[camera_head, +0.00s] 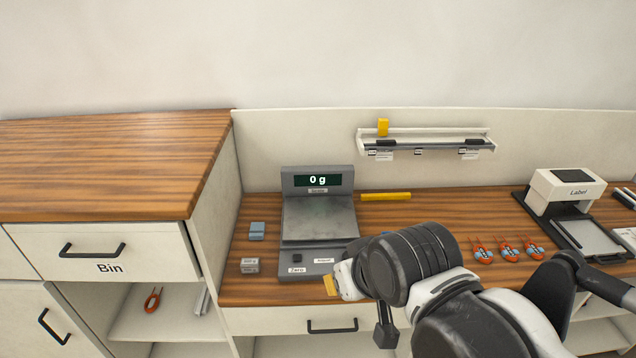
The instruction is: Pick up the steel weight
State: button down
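A small grey metal block (249,266) with markings on its front face, which looks like the steel weight, sits on the wooden counter left of the scale's front. My gripper (335,284) is at the front right corner of the scale, to the right of the block and clearly apart from it. Its yellow tips point left, and my arm reaches in from the lower right. Whether its fingers are open or shut is not clear. The scale (318,216) has an empty plate, and its display reads 0 g.
A blue-grey block (257,230) lies behind the metal block. A yellow bar (386,197) lies behind the scale on the right. Several orange-handled tools (508,250) and a label device (565,192) are at right. A raised cabinet (100,165) bounds the counter on the left.

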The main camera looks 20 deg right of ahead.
aim_at(250, 264)
jog(key=i+l+u, duration=0.3)
jog(key=l+u, duration=0.3)
jog(key=i+l+u, duration=0.3)
jog(key=l+u, duration=0.3)
